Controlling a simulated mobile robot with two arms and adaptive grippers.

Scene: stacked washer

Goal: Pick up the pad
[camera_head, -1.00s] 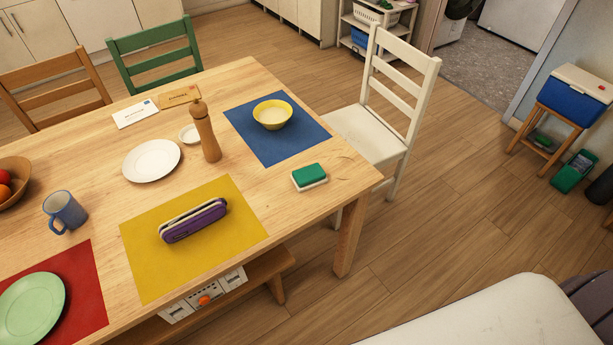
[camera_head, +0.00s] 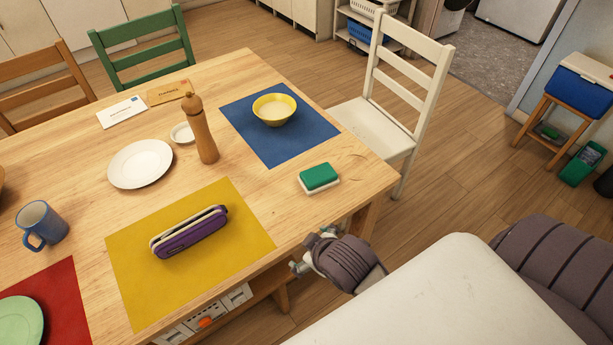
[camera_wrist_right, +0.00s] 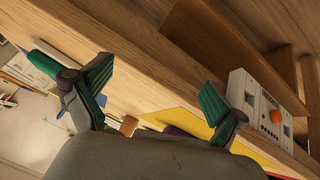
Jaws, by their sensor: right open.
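The pad (camera_head: 319,176) is a small block with a green top and a white underside. It lies flat near the right front edge of the wooden table (camera_head: 75,183). My right gripper (camera_head: 308,252) is just off the table's front edge, below the pad in the head view and apart from it. In the right wrist view, its two fingers (camera_wrist_right: 155,92) are spread with nothing between them; the table edge is beyond. My left gripper is not in view.
A yellow placemat (camera_head: 130,265) with a purple case (camera_head: 190,234) lies left of the pad. A blue placemat (camera_head: 262,145) holds a yellow bowl (camera_head: 273,110). A pepper mill (camera_head: 203,135) stands behind. A white chair (camera_head: 385,130) is at the table's right end.

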